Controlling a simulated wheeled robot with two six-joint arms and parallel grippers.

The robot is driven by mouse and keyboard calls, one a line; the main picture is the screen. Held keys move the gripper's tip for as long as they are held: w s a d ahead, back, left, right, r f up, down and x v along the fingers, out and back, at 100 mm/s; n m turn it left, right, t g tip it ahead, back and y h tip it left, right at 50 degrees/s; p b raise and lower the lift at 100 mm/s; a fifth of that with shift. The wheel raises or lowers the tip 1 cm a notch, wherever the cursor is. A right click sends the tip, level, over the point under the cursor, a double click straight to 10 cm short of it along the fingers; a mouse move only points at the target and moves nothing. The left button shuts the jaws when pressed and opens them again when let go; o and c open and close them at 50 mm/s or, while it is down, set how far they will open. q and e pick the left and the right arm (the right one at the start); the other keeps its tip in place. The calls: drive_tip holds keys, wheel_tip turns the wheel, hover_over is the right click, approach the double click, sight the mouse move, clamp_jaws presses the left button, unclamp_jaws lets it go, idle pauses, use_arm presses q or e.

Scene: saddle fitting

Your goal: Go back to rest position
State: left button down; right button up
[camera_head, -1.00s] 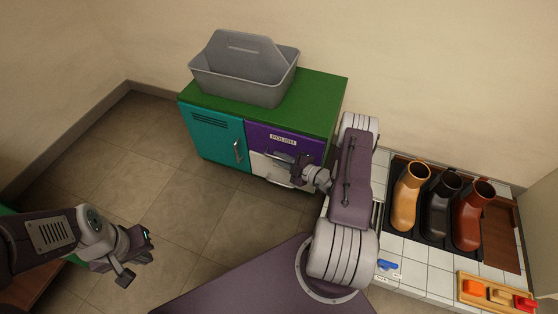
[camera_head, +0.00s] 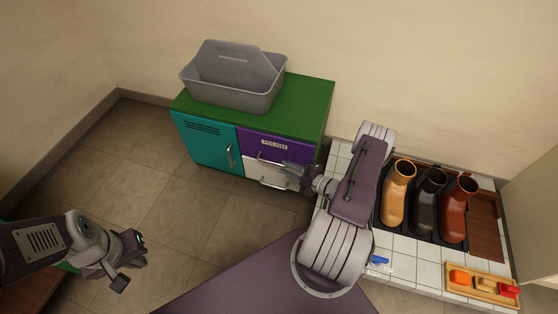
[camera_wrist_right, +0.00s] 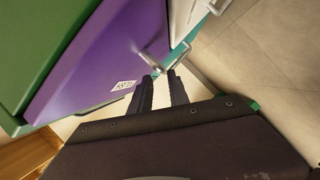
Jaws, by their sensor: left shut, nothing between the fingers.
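My right gripper (camera_head: 290,167) is in front of the cabinet's purple drawer (camera_head: 272,146), beside the right end of its handle. In the right wrist view its two dark fingers (camera_wrist_right: 160,76) stand a little apart with nothing between them. The metal handle (camera_wrist_right: 150,60) of the purple drawer (camera_wrist_right: 110,65) is just beyond the fingertips. The purple drawer looks closed. My left gripper (camera_head: 136,262) is shut and empty, low at the left over the floor.
A grey caddy (camera_head: 235,95) stands on the green cabinet top (camera_head: 310,100), above a teal door (camera_head: 205,143) and a white drawer (camera_head: 272,172). At the right, a tiled counter (camera_head: 405,250) holds tan, black and brown boots (camera_head: 430,192) and a wooden tray (camera_head: 482,290).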

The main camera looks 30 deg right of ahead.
drive_tip(key=shift+v, duration=0.85)
drive_tip(key=shift+a, duration=0.1)
